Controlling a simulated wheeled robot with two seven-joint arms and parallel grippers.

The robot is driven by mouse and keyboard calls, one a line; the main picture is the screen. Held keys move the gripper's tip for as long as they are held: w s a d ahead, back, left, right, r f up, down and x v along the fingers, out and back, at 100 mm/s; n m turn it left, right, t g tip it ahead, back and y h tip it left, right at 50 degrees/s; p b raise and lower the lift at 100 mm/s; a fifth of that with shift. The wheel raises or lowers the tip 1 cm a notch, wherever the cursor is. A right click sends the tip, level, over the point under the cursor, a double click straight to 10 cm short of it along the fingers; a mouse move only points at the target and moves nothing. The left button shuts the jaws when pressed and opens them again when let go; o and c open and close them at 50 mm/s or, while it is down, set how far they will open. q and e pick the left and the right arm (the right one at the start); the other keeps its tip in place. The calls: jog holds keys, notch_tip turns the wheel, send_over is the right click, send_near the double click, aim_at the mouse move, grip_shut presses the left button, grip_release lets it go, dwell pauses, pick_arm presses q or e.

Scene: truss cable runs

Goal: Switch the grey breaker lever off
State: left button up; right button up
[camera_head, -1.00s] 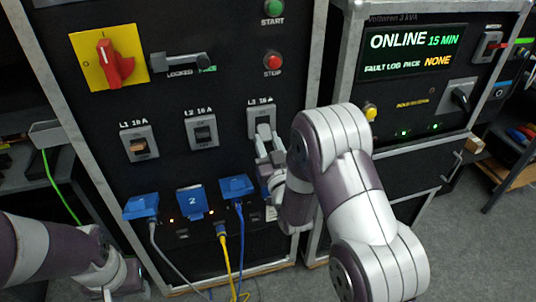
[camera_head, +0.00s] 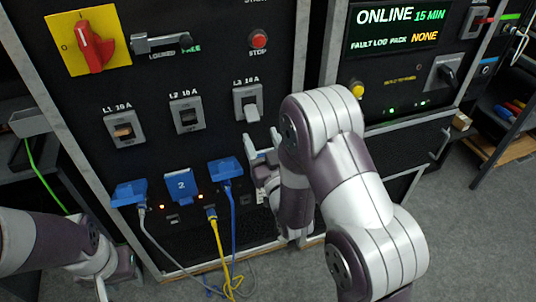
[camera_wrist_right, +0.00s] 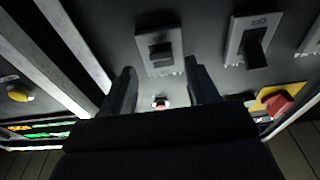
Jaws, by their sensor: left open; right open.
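The L3 breaker (camera_head: 247,103) is at the right of the breaker row on the black panel. In the right wrist view the L3 breaker (camera_wrist_right: 160,52) shows beyond and between the two open fingers (camera_wrist_right: 160,88). My left gripper (camera_head: 103,285) is open, low at the left, away from the breakers.
Blue plugs (camera_head: 181,186) with yellow, blue and grey cables are below. A red rotary switch (camera_head: 92,45) and red stop button (camera_head: 258,39) are above. A display cabinet (camera_head: 402,28) stands right.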

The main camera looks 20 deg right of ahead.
jog(key=s+f, duration=0.1)
jog(key=s, duration=0.6)
jog(key=shift+d, duration=0.15)
jog(key=shift+f, duration=0.15)
